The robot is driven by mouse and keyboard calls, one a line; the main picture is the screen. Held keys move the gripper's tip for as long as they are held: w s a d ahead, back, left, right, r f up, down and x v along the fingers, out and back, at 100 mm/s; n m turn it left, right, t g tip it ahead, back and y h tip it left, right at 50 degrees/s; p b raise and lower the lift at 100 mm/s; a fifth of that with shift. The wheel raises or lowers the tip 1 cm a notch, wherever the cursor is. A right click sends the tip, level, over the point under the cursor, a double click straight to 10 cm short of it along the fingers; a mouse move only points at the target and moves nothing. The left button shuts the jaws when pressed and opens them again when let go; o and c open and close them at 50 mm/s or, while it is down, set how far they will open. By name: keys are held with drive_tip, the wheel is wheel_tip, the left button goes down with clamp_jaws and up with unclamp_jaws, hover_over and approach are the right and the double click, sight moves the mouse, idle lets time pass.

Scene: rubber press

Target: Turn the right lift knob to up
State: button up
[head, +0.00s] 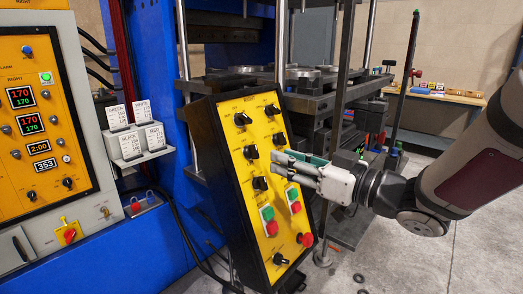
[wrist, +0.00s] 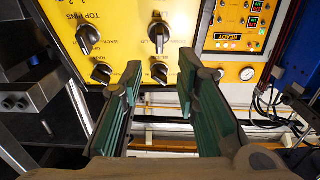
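The yellow control panel (head: 262,165) in a black tilted housing carries black knobs in two columns. My gripper (head: 279,160) reaches in from the right, its fingertips close in front of the right column. In the wrist view, my gripper (wrist: 163,72) has its two green-sided fingers apart with nothing held between them. A large black knob (wrist: 159,33) with its pointer roughly vertical shows just beyond the gap; a label beside it appears to read LIFT. A smaller knob (wrist: 159,73) shows between the fingers. I cannot tell whether any finger touches a knob.
Green buttons (head: 267,213), red buttons and a red mushroom button (head: 307,240) lie lower on the panel. Behind it stand the blue press frame (head: 158,75) and the dark press table (head: 300,97). White label boxes (head: 131,147) are at left.

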sight(256, 149)
drive_tip(key=x, duration=0.8)
clamp_jaws()
